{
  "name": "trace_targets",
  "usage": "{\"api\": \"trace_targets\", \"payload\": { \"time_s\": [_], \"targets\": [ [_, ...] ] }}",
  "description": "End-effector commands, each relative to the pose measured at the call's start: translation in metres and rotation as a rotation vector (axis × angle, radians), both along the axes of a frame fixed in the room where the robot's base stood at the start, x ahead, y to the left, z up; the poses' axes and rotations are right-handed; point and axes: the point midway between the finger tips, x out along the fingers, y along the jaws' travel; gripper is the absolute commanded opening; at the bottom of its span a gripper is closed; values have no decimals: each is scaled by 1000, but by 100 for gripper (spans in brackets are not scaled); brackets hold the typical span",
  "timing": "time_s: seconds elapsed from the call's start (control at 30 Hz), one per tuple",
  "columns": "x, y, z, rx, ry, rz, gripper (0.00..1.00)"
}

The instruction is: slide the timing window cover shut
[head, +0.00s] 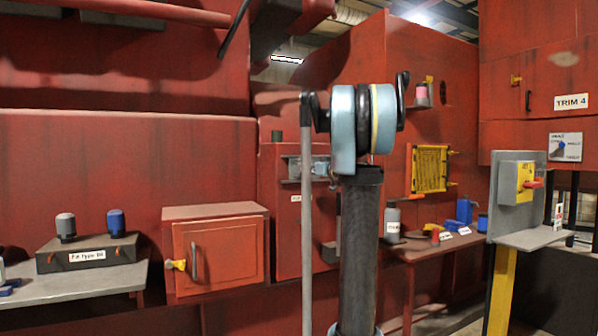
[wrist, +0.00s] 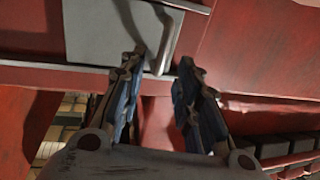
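In the wrist view, a flat grey plate (wrist: 95,35), which looks like the timing window cover, sits against a red panel above a grey rail. A bent grey handle (wrist: 164,42) stands out from its right part. My gripper (wrist: 160,68) is open and empty, one finger on each side of the handle's lower end. I cannot tell whether either finger touches the handle. How far the cover is open is not clear. In the head view, my arm hides my gripper and part of the tall red panel (head: 283,235) behind it.
In the head view, a red box with a handled door (head: 222,255) stands left of my arm. A grey bench (head: 85,290) holds a dark case at far left. A red table (head: 430,250) with bottles and tools and a yellow-posted switch stand (head: 502,290) are at right.

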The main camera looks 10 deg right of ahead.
Motion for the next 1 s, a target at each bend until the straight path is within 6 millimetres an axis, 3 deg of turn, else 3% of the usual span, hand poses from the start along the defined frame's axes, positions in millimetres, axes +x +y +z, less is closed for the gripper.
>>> {"api": "trace_targets", "payload": {
  "time_s": [0.33, 0.8, 0.83, 0.97, 1.0],
  "targets": [
    [45, 26, 0, 0, 0, 2, 30],
    [56, 32, 0, 0, 0, 1, 30],
    [56, 32, 0, 0, 0, 1, 28],
    [56, 32, 0, 0, 0, 1, 0],
    [56, 32, 0, 0, 0, 1, 0]
  ]
}}
